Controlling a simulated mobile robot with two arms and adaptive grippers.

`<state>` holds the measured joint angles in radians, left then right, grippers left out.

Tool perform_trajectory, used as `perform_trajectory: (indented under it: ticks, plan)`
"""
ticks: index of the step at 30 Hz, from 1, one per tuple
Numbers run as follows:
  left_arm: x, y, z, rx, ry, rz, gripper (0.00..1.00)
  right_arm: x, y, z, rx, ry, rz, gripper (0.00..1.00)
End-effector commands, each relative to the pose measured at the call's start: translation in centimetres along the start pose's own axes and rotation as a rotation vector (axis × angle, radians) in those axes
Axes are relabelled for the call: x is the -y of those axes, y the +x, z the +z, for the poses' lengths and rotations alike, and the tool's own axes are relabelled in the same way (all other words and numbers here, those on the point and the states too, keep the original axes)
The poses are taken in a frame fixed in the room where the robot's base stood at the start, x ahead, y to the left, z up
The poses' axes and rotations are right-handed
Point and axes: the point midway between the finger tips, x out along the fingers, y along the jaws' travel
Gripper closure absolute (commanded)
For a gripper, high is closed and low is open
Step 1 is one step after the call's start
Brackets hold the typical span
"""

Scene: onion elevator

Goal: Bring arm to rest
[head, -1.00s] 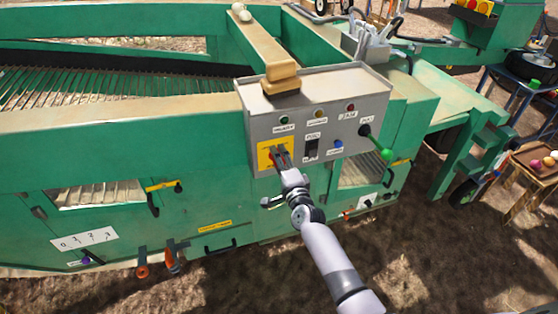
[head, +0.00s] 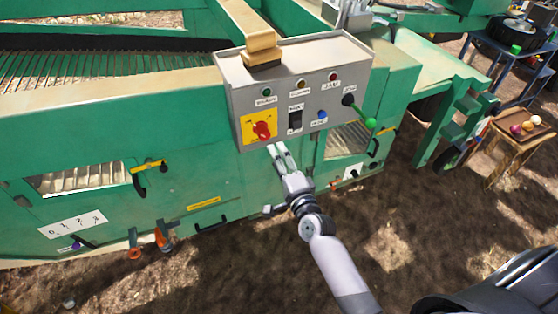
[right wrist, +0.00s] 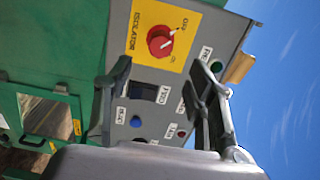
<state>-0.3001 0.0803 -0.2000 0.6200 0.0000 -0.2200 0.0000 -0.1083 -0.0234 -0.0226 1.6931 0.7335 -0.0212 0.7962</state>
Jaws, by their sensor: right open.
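My right gripper (head: 278,150) is open and empty, just below the lower edge of the grey control box (head: 345,62). The red isolator knob (head: 262,130) sits on its yellow plate, apart from my fingers. In the right wrist view the red knob (right wrist: 160,41) shows beyond the gap between my two spread fingers (right wrist: 160,85), with its white mark turned toward the OFF side. My right arm reaches up from the bottom of the head view. My left gripper is not in view.
The box carries a black switch (head: 295,119), a blue button (head: 322,117) and a lever with a green ball (head: 370,123). The green machine (head: 110,120) fills the left. A wooden stand with onions (head: 530,138) is at right. Bare soil (head: 400,230) lies in front.

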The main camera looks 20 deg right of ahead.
Motion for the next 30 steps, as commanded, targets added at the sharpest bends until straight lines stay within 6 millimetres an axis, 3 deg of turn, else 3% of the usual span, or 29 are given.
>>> perform_trajectory:
  ticks: [16, 19, 23, 26, 30]
  plan:
    - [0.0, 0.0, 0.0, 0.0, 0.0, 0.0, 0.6, 0.0, -0.4, 0.0, 0.0, -0.001, 0.0, 0.49]
    - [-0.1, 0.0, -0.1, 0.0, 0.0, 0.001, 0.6, -1.0, -0.5, 0.2, 0.006, -0.021, 0.021, 0.49]
    - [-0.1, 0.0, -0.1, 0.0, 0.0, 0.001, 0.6, -6.3, -1.5, 1.0, 0.039, -0.131, 0.125, 0.49]
    - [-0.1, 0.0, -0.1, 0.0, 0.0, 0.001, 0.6, -12.8, -3.6, 1.9, 0.096, -0.279, 0.254, 0.49]
    - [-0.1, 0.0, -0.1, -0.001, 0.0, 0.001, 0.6, -22.5, -8.4, 3.0, 0.218, -0.51, 0.445, 0.49]
